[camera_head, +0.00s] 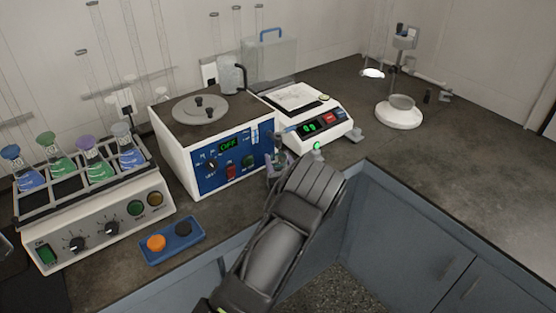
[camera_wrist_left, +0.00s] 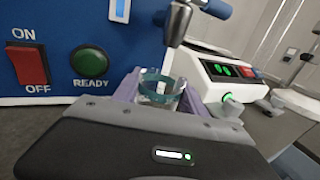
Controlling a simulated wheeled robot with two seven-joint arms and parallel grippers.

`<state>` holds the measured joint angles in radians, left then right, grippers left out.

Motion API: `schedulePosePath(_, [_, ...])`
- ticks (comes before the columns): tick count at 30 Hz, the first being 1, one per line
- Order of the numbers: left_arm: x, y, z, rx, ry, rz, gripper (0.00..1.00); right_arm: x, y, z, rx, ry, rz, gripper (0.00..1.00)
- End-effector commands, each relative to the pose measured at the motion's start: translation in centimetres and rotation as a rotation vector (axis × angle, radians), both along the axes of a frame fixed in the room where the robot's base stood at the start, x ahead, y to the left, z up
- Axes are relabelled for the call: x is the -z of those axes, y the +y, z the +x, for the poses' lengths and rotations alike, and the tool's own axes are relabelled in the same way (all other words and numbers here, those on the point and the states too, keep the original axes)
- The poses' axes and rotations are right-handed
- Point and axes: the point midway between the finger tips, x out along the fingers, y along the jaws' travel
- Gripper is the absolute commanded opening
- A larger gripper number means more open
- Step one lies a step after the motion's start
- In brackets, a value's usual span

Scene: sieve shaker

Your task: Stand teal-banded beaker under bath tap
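The teal-banded beaker (camera_wrist_left: 158,90) is clear glass with a teal band near its rim. In the left wrist view it stands upright between the two fingers of my left gripper (camera_wrist_left: 160,95), which touch its sides. The metal bath tap (camera_wrist_left: 176,22) with a blue handle comes down just above and slightly right of the beaker's mouth. In the head view my left gripper (camera_head: 281,163) is at the front right corner of the blue-fronted bath (camera_head: 188,145), and mostly hides the beaker. Whether the beaker's base touches the counter is hidden. My right gripper is not in view.
A white balance (camera_head: 318,122) stands right of the bath. A flask rack (camera_head: 95,225) and a blue tray with orange and black knobs (camera_head: 172,241) are on the left. A white-based stand (camera_head: 399,114) is farther back. The right counter is clear.

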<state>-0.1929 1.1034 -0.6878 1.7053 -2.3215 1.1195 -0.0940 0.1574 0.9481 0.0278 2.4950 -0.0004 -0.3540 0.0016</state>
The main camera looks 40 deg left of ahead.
Motion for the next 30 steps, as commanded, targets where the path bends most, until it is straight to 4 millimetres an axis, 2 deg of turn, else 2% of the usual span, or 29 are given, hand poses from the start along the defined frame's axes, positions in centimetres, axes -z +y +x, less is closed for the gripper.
schedulePosePath(1, [0.0, 0.0, 0.0, 0.0, 0.001, -0.001, 0.54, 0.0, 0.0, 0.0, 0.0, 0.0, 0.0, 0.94])
schedulePosePath(7, [0.0, 0.0, 0.0, 0.0, 0.001, -0.001, 0.7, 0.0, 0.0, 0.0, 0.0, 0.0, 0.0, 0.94])
schedulePosePath(18, [-0.5, 0.0, 0.0, 0.0, 0.001, -0.001, 0.71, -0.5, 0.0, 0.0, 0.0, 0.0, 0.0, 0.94])
schedulePosePath(23, [-0.2, -1.5, -1.2, 0.0, 0.0, -0.002, 0.71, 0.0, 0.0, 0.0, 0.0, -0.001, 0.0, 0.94])
schedulePosePath(30, [-0.1, -5.3, -4.2, 0.003, 0.003, -0.002, 0.71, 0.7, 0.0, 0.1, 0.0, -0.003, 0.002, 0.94])
